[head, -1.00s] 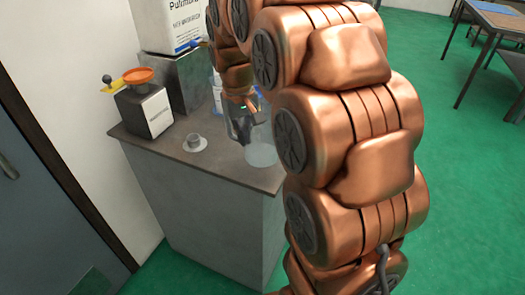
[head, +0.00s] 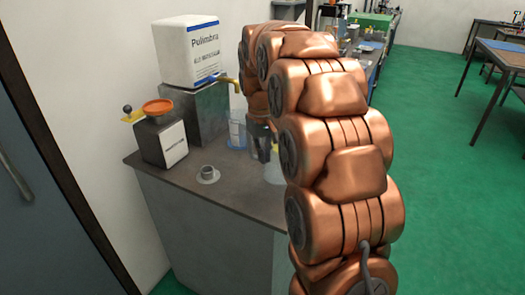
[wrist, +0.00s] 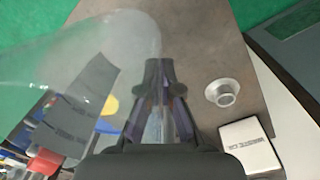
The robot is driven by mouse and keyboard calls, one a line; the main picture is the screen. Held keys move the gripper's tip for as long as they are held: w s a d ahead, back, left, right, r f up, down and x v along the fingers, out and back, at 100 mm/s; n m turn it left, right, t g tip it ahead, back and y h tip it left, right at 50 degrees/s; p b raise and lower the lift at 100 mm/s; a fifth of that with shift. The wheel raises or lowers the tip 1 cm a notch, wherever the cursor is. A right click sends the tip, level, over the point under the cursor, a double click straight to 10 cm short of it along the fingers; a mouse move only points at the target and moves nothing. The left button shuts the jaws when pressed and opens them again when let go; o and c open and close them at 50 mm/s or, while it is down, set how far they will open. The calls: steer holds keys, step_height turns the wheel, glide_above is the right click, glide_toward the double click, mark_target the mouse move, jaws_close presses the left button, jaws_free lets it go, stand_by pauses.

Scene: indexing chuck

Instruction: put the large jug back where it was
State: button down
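The large jug (head: 275,172) is clear, and its pale lower part shows at the counter's right side, partly hidden by my arm. In the wrist view the jug (wrist: 125,40) fills the upper left, close beside the fingers. My gripper (head: 261,142) is at the jug's left side in the head view. In the wrist view the fingers of my gripper (wrist: 160,75) are close together with a narrow gap, apparently on the jug's handle. The grip itself is not clearly visible. Whether the jug's base touches the counter is hidden.
A white tapped container (head: 188,50) sits on a grey block (head: 197,112). The counter's front is clear.

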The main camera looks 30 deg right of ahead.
steer(key=shift+w+d+f+p, duration=0.45)
steer(key=shift+w+f, duration=0.25)
steer(key=shift+w, duration=0.3)
steer(key=shift+w+d+f+p, duration=0.45)
steer(key=shift+w+f, duration=0.25)
steer(key=shift+w, duration=0.3)
steer(key=shift+w+d+f+p, duration=0.35)
steer(key=shift+w+d+f, duration=0.3)
steer(key=shift+w, duration=0.35)
steer(key=shift+a+f, duration=0.1)
steer(key=shift+f, duration=0.15)
steer(key=c, duration=1.3)
jaws_free()
steer(key=shift+a+r+b, duration=0.15)
steer(key=shift+r+b, duration=0.45)
steer(key=shift+r, duration=2.5)
steer(key=shift+a+r+b, duration=0.15)
steer(key=shift+r+b, duration=0.4)
steer(key=shift+r, duration=2.55)
